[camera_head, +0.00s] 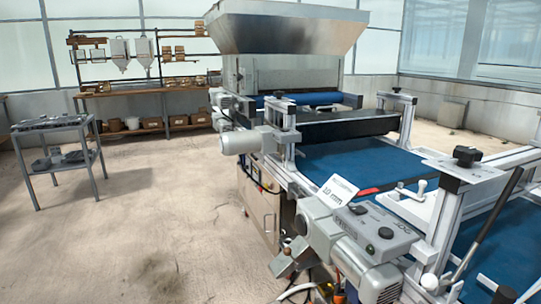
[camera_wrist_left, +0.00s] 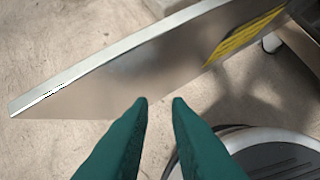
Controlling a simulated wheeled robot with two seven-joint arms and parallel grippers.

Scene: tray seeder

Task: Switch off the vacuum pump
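I cannot pick out the vacuum pump or its switch with certainty. In the head view, a grey control box (camera_head: 385,232) with dark knobs and a small green button sits at the near corner of the seeder, beside a grey motor housing (camera_head: 318,222). My left gripper (camera_wrist_left: 160,99) shows only in the left wrist view. Its two green fingers are apart with nothing between them. They point towards the floor and a metal panel (camera_wrist_left: 130,75) with a yellow and black label, touching nothing visible. My right gripper is in neither view.
The seeder's blue belt (camera_head: 360,160) and steel hopper (camera_head: 287,25) fill the middle and right. A sign reading 10 mm (camera_head: 338,191) stands by the belt. A small grey cart (camera_head: 62,140) and a shelf bench (camera_head: 150,90) stand left. The floor (camera_head: 150,230) at left is clear.

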